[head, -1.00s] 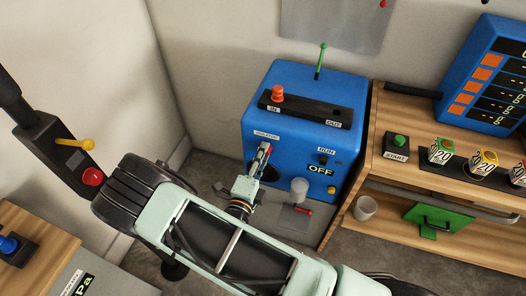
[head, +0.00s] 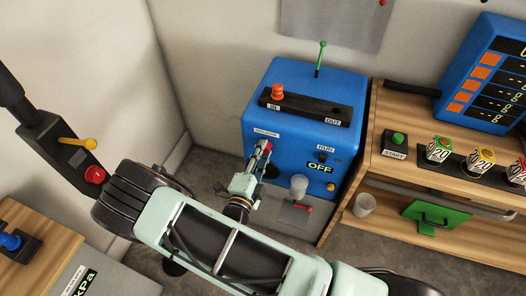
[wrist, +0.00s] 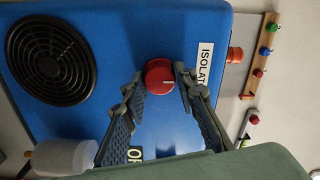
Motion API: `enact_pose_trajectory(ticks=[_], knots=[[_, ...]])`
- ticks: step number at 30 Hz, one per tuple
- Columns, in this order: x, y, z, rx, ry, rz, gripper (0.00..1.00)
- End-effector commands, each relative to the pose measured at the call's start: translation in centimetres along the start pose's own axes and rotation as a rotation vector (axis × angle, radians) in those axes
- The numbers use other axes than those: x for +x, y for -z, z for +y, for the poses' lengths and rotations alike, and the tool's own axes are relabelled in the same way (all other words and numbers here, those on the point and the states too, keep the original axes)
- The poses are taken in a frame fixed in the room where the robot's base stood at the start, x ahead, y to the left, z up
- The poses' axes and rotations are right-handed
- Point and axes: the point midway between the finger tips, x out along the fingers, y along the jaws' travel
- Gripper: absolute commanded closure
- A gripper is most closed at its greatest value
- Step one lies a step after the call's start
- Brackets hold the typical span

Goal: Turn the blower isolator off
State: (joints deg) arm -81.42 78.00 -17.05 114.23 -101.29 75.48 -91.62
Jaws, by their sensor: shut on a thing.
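The blower (head: 285,120) is a blue box on the floor against the wall. Its isolator is a round red knob (wrist: 158,77) below the ISOLATOR label (head: 265,133). In the wrist view a white line on the knob points right, towards the label (wrist: 205,63). My gripper (head: 259,157) is at the blower's front, with a finger on either side of the knob, shut on it. In the head view, the gripper partly hides the knob (head: 267,147). The blower's display (head: 320,168) reads OFF.
A black round grille (wrist: 50,60) and a whitish container (wrist: 63,157) are beside the knob in the wrist view. An orange plug (head: 278,91) stands at IN on top. A wooden bench (head: 390,170) with labelled cans stands to the right.

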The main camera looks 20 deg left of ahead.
Motion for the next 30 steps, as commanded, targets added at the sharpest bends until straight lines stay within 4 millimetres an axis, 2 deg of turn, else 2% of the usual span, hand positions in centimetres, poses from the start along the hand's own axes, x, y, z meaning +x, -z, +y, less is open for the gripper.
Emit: enact_pose_trajectory(ticks=[1, 2, 6, 14, 17, 20, 30], knots=[[-0.1, 0.1, 0.1, -0.002, -0.003, 0.001, 0.98], [-0.1, 0.1, 0.1, -0.002, -0.003, 0.001, 0.70], [0.0, 0.1, 0.1, -0.001, -0.002, 0.001, 0.56], [-0.1, 0.0, 0.0, 0.000, -0.001, 0.000, 0.56], [-0.6, -0.1, 0.0, 0.000, -0.001, -0.002, 0.56], [-2.0, -0.1, 0.0, 0.000, -0.001, -0.002, 0.56], [-9.1, -0.1, 0.1, 0.000, -0.002, -0.004, 0.56]])
